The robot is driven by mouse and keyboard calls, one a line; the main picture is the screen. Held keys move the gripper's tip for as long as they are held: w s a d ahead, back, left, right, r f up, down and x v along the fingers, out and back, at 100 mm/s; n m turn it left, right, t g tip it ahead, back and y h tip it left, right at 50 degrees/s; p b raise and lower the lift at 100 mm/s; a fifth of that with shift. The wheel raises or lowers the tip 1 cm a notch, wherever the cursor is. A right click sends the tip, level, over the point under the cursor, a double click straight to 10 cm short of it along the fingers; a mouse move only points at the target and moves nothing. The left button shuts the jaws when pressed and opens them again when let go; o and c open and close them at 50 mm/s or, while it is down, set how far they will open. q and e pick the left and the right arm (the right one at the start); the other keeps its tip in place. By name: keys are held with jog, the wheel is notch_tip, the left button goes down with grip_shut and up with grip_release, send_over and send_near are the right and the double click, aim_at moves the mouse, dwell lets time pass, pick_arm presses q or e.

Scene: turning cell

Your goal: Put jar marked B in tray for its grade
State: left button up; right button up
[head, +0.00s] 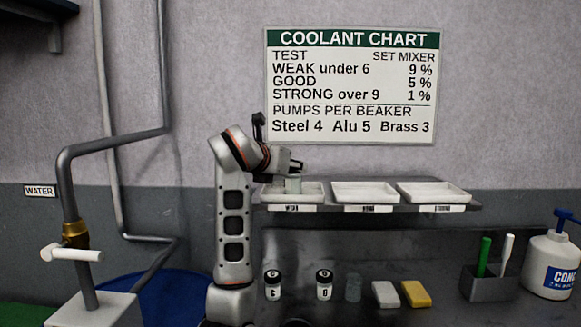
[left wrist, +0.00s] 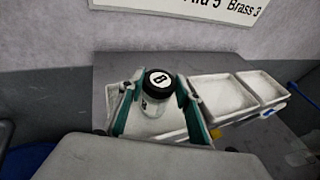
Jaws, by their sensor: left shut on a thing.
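My left gripper (head: 294,168) is shut on a clear jar (head: 293,186) over the leftmost white tray (head: 316,194), whose label reads WEAK. In the left wrist view the jar (left wrist: 157,82) has a black lid with a white mark that looks like B, and it stands between the teal fingers. I cannot tell whether its base touches the tray floor. The middle tray (head: 365,190) and the right tray (head: 433,190) look empty; their small labels seem to read GOOD and STRONG. My right gripper is not in view.
The coolant chart (head: 350,85) hangs above: weak under 6, strong over 9. Below the tray shelf stand jar C (head: 272,286), jar D (head: 324,285), a clear beaker (head: 353,288), a pale block (head: 385,294) and a yellow block (head: 416,294). A pen holder (head: 489,287) stands right.

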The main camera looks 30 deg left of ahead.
pick_arm(q)
jog(key=o, duration=1.2)
jog(key=shift+o, duration=0.2)
jog(key=shift+r, duration=0.2)
jog(key=p+v, duration=0.1)
jog(key=v, duration=1.1)
jog(key=shift+f, duration=0.15)
